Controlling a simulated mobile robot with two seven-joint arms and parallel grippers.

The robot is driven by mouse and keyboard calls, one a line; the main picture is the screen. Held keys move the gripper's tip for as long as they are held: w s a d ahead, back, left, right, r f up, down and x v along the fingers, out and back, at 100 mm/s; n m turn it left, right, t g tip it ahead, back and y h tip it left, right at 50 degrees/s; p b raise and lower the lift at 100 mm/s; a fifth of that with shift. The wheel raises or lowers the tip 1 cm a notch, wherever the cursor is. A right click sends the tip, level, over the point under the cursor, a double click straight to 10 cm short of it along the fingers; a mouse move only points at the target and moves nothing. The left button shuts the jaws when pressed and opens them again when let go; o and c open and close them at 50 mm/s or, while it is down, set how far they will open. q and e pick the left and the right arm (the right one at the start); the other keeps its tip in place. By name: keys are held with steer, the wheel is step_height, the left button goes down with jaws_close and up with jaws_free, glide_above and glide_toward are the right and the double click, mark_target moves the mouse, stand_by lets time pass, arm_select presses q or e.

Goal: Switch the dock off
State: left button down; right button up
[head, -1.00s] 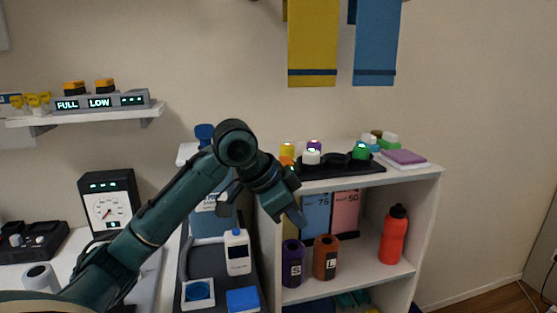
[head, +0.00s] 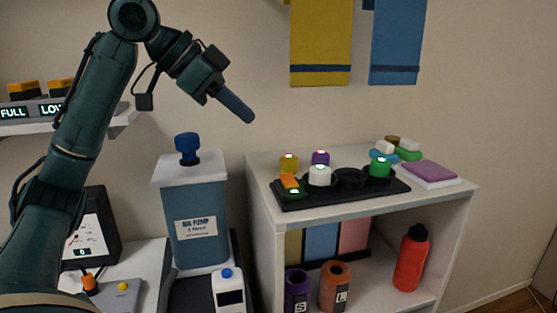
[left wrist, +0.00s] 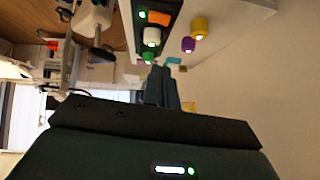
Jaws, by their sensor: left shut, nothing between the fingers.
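The black dock (head: 340,190) lies on top of the white shelf unit. At its left end sit an orange switch (head: 290,181) and a lit green indicator (head: 294,193). A white puck (head: 319,175) and a green puck (head: 380,167) with lit tops sit in it, with a dark round well (head: 350,178) between them. My left gripper (head: 238,106) is shut and empty, in the air above and left of the dock, apart from it. The left wrist view shows its fingers (left wrist: 160,85), with the dock (left wrist: 138,35) and orange switch (left wrist: 158,18) beyond. My right gripper is not in view.
Yellow (head: 289,162) and purple (head: 320,158) lit pucks stand behind the dock. A purple pad (head: 432,172) lies to its right. A tall blue pump bottle (head: 197,210) stands left of the shelf unit. Air above the dock is clear.

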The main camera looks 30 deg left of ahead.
arm_select(q)
steer(key=shift+d, duration=0.1)
glide_above(289, 181)
steer(key=a, duration=0.2)
steer(key=f, duration=0.7)
steer(key=shift+s+d+b, duration=0.2)
steer(key=shift+s+b, duration=0.15)
steer(key=shift+b, duration=0.05)
step_height(289, 181, down, 3)
steer(key=shift+w+a+r+b, duration=0.1)
steer(key=shift+w+b, duration=0.05)
steer(key=shift+b, duration=0.25)
steer(key=shift+f, duration=0.65)
